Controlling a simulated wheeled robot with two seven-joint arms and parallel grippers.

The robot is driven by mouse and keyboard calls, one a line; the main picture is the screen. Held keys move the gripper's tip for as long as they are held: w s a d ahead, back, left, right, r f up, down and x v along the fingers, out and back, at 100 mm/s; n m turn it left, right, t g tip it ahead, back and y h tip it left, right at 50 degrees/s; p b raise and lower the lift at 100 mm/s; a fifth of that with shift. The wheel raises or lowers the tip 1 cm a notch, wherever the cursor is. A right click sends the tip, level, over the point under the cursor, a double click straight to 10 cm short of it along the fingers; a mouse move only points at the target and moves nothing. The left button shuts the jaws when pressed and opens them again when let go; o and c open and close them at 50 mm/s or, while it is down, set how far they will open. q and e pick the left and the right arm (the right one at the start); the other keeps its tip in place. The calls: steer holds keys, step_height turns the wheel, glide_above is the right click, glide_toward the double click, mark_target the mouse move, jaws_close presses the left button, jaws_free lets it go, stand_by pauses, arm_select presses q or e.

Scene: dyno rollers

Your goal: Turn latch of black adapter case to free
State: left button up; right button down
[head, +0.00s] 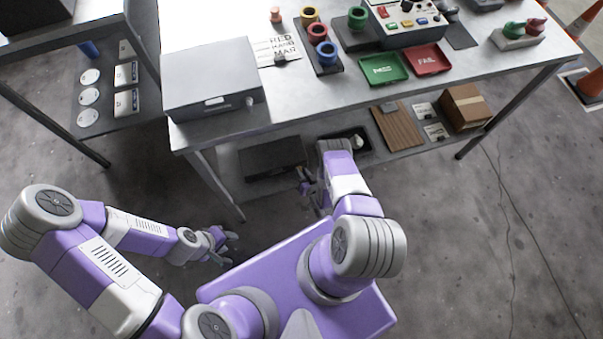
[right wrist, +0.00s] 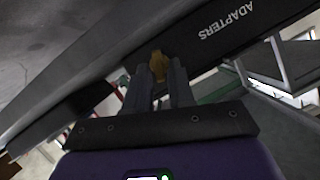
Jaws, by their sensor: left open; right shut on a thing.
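The black adapter case (head: 270,158) lies on the lower shelf of the workbench. In the right wrist view its dark front (right wrist: 235,30) carries the white word "ADAPTERS", seen at a slant. A brass-coloured latch (right wrist: 158,64) sits on that front. My right gripper (head: 302,181) is at the right front of the case. In the right wrist view my right gripper (right wrist: 159,75) is shut on the latch, with one finger on each side of it. My left gripper (head: 230,248) is open and empty, low over the floor and away from the bench.
The benchtop (head: 300,105) overhangs the shelf. A black bin (head: 350,143) stands right of the case, near my right forearm; a brown board (head: 397,126) and cardboard box (head: 464,107) lie farther right. A grey case (head: 213,90) sits above. Floor around my left gripper is clear.

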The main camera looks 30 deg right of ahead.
steer(key=m+y, duration=0.1)
steer(key=m+t, duration=0.1)
steer(key=m, duration=0.1)
steer(key=d+m+y, duration=0.1)
steer(key=shift+f+m+t+y, duration=0.25)
steer(key=shift+m+t+y, duration=0.05)
steer(key=shift+m, duration=0.1)
steer(key=m, duration=0.1)
steer(key=m+t+y, duration=0.1)
steer(key=m, duration=0.2)
steer(key=shift+w+f+t, duration=0.1)
steer(key=shift+f+t, duration=0.15)
steer(key=shift+t, duration=0.15)
steer(key=shift+m, duration=0.3)
steer(key=c, duration=1.2)
jaws_free()
steer(key=shift+a, duration=0.1)
steer(key=shift+f, duration=0.1)
